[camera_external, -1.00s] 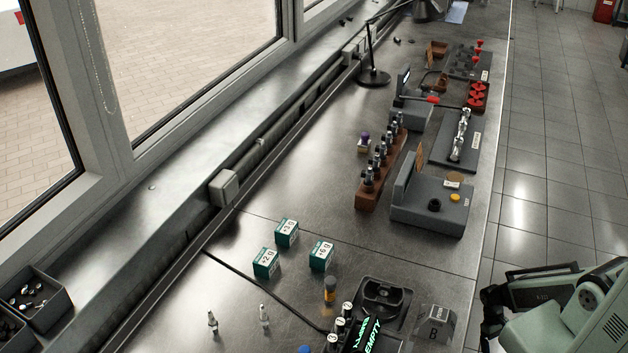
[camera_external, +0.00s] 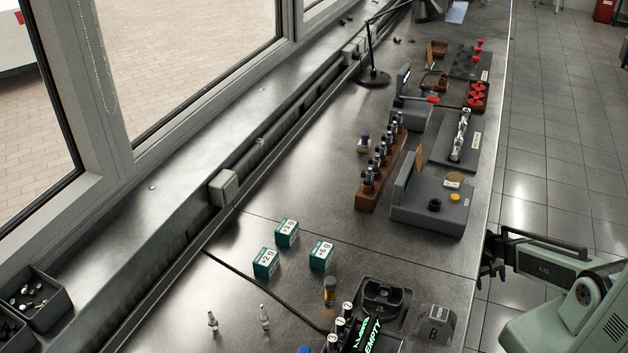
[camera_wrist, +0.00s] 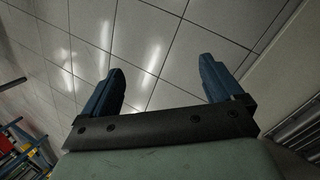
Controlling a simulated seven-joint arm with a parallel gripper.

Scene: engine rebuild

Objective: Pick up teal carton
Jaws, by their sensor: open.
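Three teal cartons with white labelled tops stand close together on the metal bench in the external view: a back one (camera_external: 286,233), a left one (camera_external: 266,263) and a right one (camera_external: 321,256). My gripper (camera_external: 492,270) is at the right, beyond the bench's right edge and well apart from the cartons. In the wrist view my gripper (camera_wrist: 161,85) shows two blue fingers spread apart with nothing between them. Only tiled floor lies beyond the fingers there, and no carton shows.
Bench around the cartons is clear.

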